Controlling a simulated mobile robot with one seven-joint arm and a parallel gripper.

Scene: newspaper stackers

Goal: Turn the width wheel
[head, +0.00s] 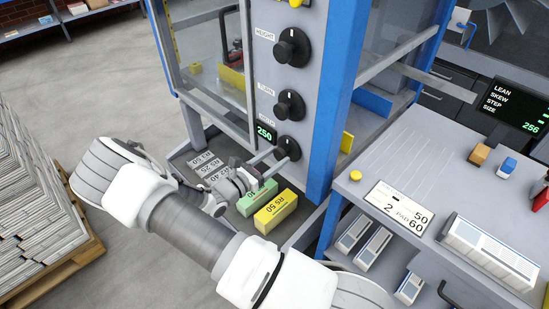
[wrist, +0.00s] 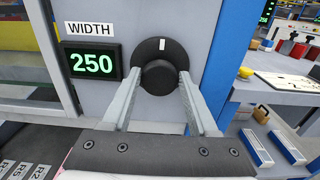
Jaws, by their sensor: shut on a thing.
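The width wheel is a round black knob with a white mark. In the wrist view the width wheel (wrist: 161,51) sits on the grey panel, its white mark near the top. In the head view it is the lowest of three knobs (head: 290,142). My gripper (wrist: 158,84) is shut on the wheel's raised hub, one finger on each side; it also shows in the head view (head: 279,155). The WIDTH label (wrist: 89,27) is above a green display (wrist: 93,62) reading 250. The fingers hide the wheel's lower edge.
The height knob (head: 292,47) and another knob (head: 289,104) are above the wheel. A blue post (head: 340,95) stands close on the right. Below lie a green block (head: 257,198) and a yellow block (head: 276,211). A bench (head: 455,160) is at right.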

